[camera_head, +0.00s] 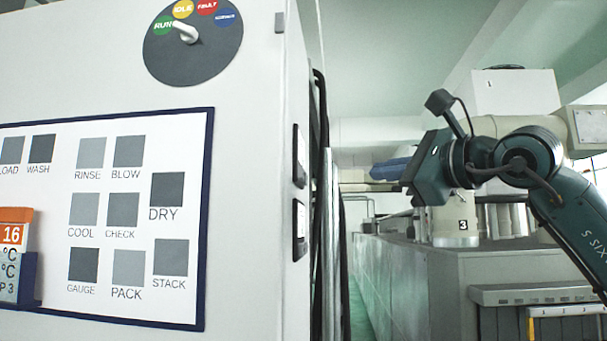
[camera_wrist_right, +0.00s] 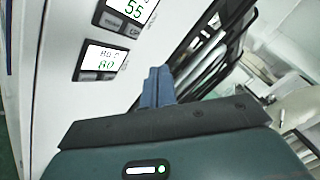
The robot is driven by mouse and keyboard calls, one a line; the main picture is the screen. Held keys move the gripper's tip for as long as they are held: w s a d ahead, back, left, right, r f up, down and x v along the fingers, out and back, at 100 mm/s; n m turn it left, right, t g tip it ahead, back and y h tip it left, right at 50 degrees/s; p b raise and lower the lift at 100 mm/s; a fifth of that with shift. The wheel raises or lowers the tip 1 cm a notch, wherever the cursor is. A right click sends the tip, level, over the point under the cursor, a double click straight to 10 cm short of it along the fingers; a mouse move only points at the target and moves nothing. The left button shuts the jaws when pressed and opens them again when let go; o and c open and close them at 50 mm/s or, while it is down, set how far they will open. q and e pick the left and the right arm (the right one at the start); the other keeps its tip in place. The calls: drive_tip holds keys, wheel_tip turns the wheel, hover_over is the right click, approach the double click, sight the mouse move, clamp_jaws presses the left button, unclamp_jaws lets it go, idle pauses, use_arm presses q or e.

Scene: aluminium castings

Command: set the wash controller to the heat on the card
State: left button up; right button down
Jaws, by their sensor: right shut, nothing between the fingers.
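The card (camera_head: 14,262) has an orange top with a 16 and sits in a blue holder at the left edge of the head view, partly cut off. Two small controllers are on the cabinet's narrow side: an upper one (camera_head: 300,156) and a lower one (camera_head: 299,230). In the right wrist view the upper controller (camera_wrist_right: 128,12) shows 55, and the lower one (camera_wrist_right: 100,60) shows two lines, the second about 80. I cannot read which is the wash controller. My right gripper (camera_head: 385,169) is shut and empty, apart from the controllers; its blue fingers (camera_wrist_right: 157,86) show in the wrist view.
The white cabinet (camera_head: 262,110) carries a rotary dial (camera_head: 205,48) and a board (camera_head: 145,312) of labelled squares. Dark hoses (camera_head: 320,190) run along its edge. A grey machine (camera_head: 400,275) stands behind my right arm. An open gap lies between cabinet and machine.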

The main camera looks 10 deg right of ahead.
drive_tip(key=w+a, duration=0.2)
drive_tip(key=a, duration=0.6)
drive_tip(key=shift+w+a, duration=0.25)
drive_tip(key=shift+a, duration=0.15)
idle(1.8)
drive_tip(key=shift+w+a, duration=0.15)
drive_tip(key=shift+a, duration=0.15)
drive_tip(key=shift+a, duration=0.35)
idle(0.6)
drive_tip(key=shift+d, duration=0.75)
drive_tip(key=shift+s+d+b, duration=0.15)
drive_tip(key=shift+s+d, duration=0.15)
drive_tip(key=shift+d, duration=0.5)
drive_tip(key=shift+s+d+b, duration=0.1)
drive_tip(key=shift+s+d, duration=0.15)
drive_tip(key=shift+d, duration=0.55)
drive_tip(key=shift+s+d+b, duration=0.15)
drive_tip(key=shift+s+d, duration=0.15)
drive_tip(key=shift+d, duration=0.5)
idle(0.6)
